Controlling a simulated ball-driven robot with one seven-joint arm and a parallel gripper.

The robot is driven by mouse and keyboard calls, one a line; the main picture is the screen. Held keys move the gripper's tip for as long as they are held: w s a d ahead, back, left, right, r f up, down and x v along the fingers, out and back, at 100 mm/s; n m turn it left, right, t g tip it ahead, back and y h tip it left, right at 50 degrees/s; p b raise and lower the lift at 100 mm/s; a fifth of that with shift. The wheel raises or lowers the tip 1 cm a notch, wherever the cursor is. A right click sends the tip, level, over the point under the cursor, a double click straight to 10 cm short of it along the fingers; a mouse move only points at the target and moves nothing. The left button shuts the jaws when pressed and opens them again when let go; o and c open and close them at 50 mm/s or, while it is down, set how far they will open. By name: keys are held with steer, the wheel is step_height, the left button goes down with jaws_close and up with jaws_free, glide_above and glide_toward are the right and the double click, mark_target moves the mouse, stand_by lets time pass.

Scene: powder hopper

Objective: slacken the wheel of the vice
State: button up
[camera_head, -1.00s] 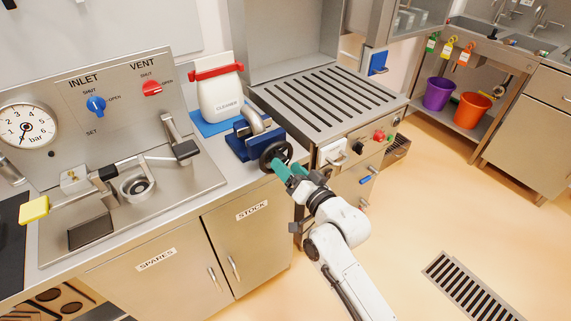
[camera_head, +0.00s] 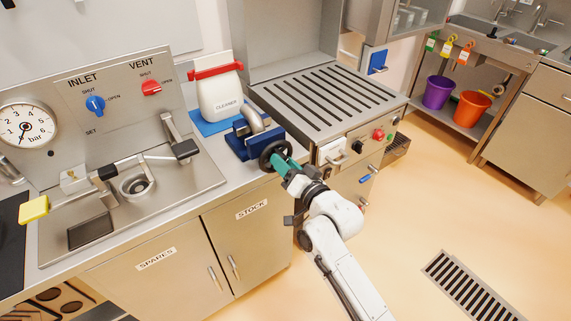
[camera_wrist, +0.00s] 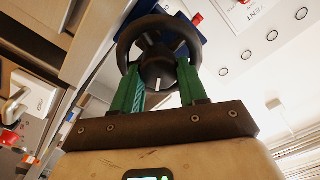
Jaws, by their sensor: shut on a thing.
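The blue vice (camera_head: 240,146) stands at the front edge of the steel bench, with a curved metal pipe (camera_head: 252,119) at its jaws. Its black handwheel (camera_head: 266,153) faces out over the bench front. My gripper (camera_head: 281,160) has green fingers and is shut on the wheel. In the wrist view the two fingers (camera_wrist: 158,86) reach up to the wheel's hub and rim, one on each side of the hub. The black wheel ring (camera_wrist: 122,45) fills the top middle there. The exact finger contact is partly hidden by the fingers.
Cupboards (camera_head: 248,240) are below. The floor to the right is open.

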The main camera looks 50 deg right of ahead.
steer(key=shift+c, duration=0.9)
steer(key=shift+n, duration=0.3)
steer(key=n, duration=0.3)
steer(key=n+b, duration=0.1)
steer(key=n, duration=0.1)
steer(key=n+b, duration=0.1)
steer(key=n, duration=0.2)
steer(key=shift+a+r+n, duration=0.2)
steer(key=shift+a+n, duration=0.05)
steer(key=shift+n, duration=0.05)
